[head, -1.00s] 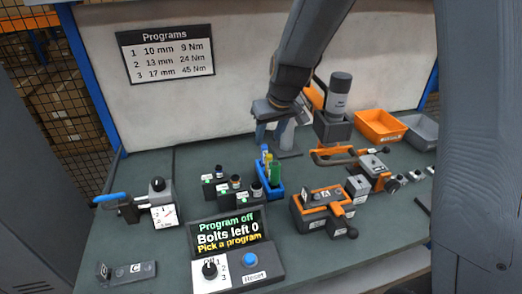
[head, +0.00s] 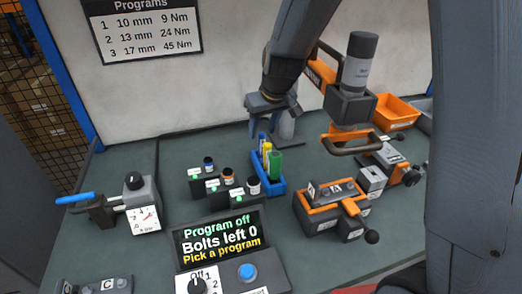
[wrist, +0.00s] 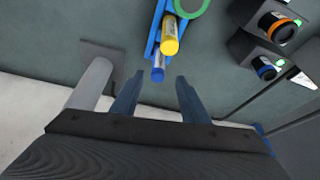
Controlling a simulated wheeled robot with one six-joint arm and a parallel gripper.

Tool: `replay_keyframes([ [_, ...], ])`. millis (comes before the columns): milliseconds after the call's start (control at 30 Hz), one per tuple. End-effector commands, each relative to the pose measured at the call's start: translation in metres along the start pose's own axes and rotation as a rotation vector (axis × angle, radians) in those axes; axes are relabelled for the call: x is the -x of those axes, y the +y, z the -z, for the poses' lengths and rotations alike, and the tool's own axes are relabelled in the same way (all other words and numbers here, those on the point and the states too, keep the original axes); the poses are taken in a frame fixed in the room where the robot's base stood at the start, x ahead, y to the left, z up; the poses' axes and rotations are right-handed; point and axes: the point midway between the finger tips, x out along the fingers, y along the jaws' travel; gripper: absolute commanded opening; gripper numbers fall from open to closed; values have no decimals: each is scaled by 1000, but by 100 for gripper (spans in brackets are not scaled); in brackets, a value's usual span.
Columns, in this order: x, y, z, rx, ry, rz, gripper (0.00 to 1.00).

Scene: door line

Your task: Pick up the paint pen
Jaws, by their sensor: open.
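A blue holder (head: 281,186) stands mid-bench with a blue pen-like item (head: 262,137), a yellow one (head: 267,150) and a green one (head: 275,163) upright in it. I cannot tell for sure which is the paint pen. In the wrist view the yellow item (wrist: 170,38) and the blue-ended item (wrist: 158,70) show end-on, beside a green ring (wrist: 190,8). My gripper (wrist: 160,76) is open and empty. Its fingertips are close to the blue-ended item, which appears between them; contact cannot be told. In the head view my gripper (head: 265,118) is behind the holder.
A grey post (wrist: 90,82) on a plate stands close beside my left finger in the wrist view. Small bottles (head: 228,176) in black stands are left of the holder. An orange-grey fixture (head: 330,205) is right, a control box (head: 222,245) in front, an orange bin (head: 395,110) behind.

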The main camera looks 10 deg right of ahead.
Motion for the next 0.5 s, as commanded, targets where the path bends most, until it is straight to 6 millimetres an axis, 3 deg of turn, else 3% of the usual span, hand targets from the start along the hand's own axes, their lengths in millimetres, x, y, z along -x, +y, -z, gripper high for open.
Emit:
replay_keyframes([
  [500, -40, 4, -1, -4, -2, -1, 41],
])
